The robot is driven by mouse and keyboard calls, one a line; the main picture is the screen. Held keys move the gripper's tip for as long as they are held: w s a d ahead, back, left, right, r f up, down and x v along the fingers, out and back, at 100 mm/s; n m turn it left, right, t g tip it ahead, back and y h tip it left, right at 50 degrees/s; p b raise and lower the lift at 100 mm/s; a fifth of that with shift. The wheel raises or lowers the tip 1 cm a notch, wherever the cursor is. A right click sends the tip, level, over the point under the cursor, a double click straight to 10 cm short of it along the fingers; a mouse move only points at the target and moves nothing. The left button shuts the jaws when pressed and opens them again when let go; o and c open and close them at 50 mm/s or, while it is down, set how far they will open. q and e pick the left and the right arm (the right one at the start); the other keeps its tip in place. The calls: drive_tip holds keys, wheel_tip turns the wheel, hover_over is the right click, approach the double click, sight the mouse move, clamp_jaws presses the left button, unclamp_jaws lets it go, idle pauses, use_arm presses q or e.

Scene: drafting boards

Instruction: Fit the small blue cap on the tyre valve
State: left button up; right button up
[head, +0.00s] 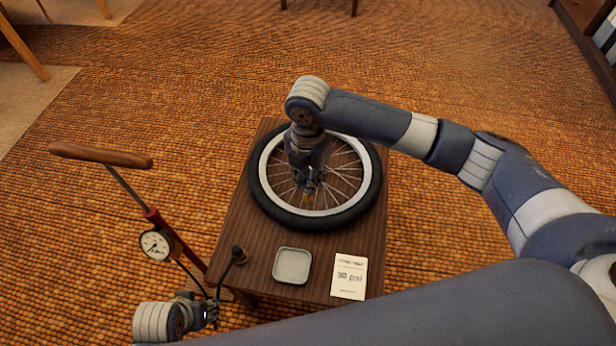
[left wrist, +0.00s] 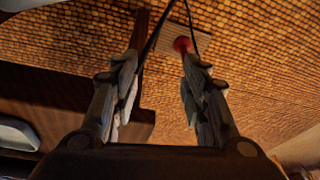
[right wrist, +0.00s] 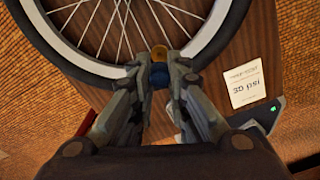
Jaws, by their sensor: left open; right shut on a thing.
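The wheel with its black tyre (head: 345,215) lies flat on a small brown table. My right gripper (head: 310,185) points down over the near part of the wheel, inside the rim. In the right wrist view its fingers (right wrist: 159,82) are shut on the small blue cap (right wrist: 158,75), which they partly hide. A brass-coloured piece, seemingly the tyre valve (right wrist: 159,52), shows right beside the cap; I cannot tell whether the two touch. My left gripper (head: 212,312) is open near the table's front left corner, and its spread fingers (left wrist: 160,85) hold nothing.
A red floor pump with a wooden handle (head: 100,155) and a gauge (head: 156,244) stands left of the table. Its black hose end (head: 238,255) is at the table's left edge, close to my left gripper. A shallow grey tray (head: 292,266) and a "30 psi" card (head: 349,277) lie in front.

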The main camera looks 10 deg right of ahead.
wheel_tip(320, 180, down, 2)
drive_tip(key=b, duration=0.2)
drive_tip(key=shift+f+b, duration=0.2)
drive_tip(key=shift+b, duration=0.2)
use_arm(q)
drive_tip(key=v, duration=0.7)
drive_tip(key=shift+r+t+b, duration=0.3)
drive_tip(key=shift+r+b, duration=0.05)
use_arm(e)
drive_tip(key=shift+f, duration=0.2)
use_arm(q)
drive_tip(key=shift+w+a, duration=0.1)
drive_tip(key=shift+a, duration=0.05)
drive_tip(key=shift+r, duration=0.2)
use_arm(e)
drive_tip(key=shift+f, duration=1.35)
drive_tip(key=o, duration=0.7)
drive_tip(key=shift+o, duration=0.2)
wheel_tip(320, 180, up, 12)
drive_tip(key=shift+r, duration=0.1)
